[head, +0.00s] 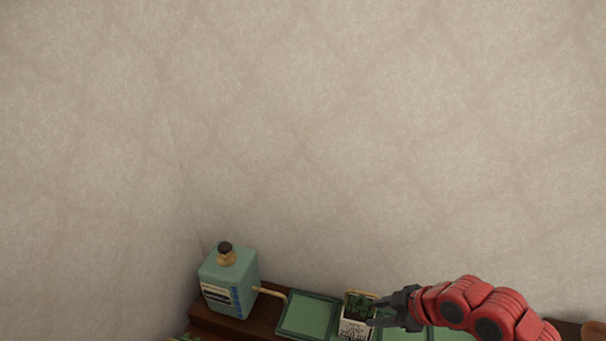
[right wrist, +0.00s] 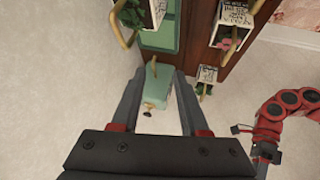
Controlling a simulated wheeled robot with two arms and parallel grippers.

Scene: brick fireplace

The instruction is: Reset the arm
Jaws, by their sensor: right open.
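My right gripper (head: 374,312) is at the lower right of the head view, its arm coming in from the right. Its fingers are apart. In the right wrist view the open fingers (right wrist: 155,100) have nothing held between them; a teal bottle (right wrist: 158,80) shows beyond the gap. In the head view the gripper is in front of part of a white patterned pot with a green plant (head: 357,328); I cannot tell whether they touch. A red arm, likely my left one, shows at the right of the wrist view; its jaw state is too small to tell.
The teal bottle (head: 228,282) with a dark cap stands at the left end of a dark wooden shelf (head: 262,305). A green framed panel (head: 309,315) lies between bottle and pot. A pale wall (head: 330,130) rises behind; the space above the shelf is clear.

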